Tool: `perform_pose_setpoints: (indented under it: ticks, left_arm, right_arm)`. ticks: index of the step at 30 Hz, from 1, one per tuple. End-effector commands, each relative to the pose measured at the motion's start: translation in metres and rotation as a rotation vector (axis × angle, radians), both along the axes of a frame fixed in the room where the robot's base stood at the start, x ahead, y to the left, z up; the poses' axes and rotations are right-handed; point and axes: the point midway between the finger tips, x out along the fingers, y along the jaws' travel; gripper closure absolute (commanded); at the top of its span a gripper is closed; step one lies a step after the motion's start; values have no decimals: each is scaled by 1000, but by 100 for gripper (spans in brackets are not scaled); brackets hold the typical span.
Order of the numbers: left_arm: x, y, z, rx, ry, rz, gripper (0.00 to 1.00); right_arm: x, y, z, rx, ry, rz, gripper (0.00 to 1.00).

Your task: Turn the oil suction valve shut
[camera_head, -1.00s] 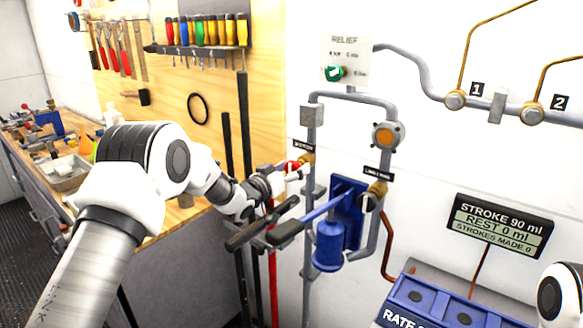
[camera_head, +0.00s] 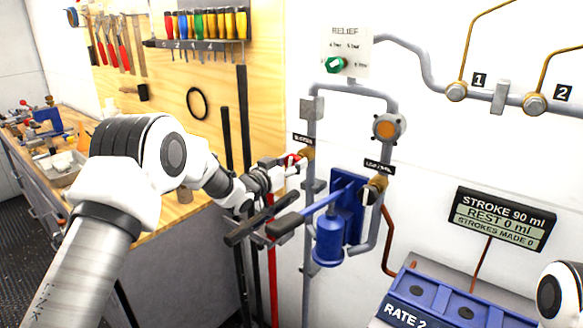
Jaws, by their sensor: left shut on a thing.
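The oil suction valve (camera_head: 306,153) is a brass body with a red handle on the left grey pipe, just below a small black label that is too small to read surely. My left gripper (camera_head: 296,162) comes in from the left and is shut on the red handle, hiding most of it. Only a bit of red shows between the fingers, so the handle's angle is hard to tell. My right gripper is out of view; only a white part of my arm shows at the lower right edge.
A blue pump (camera_head: 330,236) with a long dark-gripped lever stands just below and right of the left gripper. A second brass valve (camera_head: 374,188) sits on the right pipe. A green relief knob (camera_head: 336,65) is above. A tool board (camera_head: 205,110) is behind the left arm.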

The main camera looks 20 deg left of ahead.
Motion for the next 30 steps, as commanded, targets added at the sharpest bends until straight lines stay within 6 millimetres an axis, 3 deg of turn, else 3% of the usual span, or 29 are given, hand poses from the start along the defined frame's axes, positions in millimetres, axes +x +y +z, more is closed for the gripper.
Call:
perform_pose_setpoints:
  ticks: [30]
  left_arm:
    - [-1,-1,-5,884,-325,1,86]
  right_arm:
    - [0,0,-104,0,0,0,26]
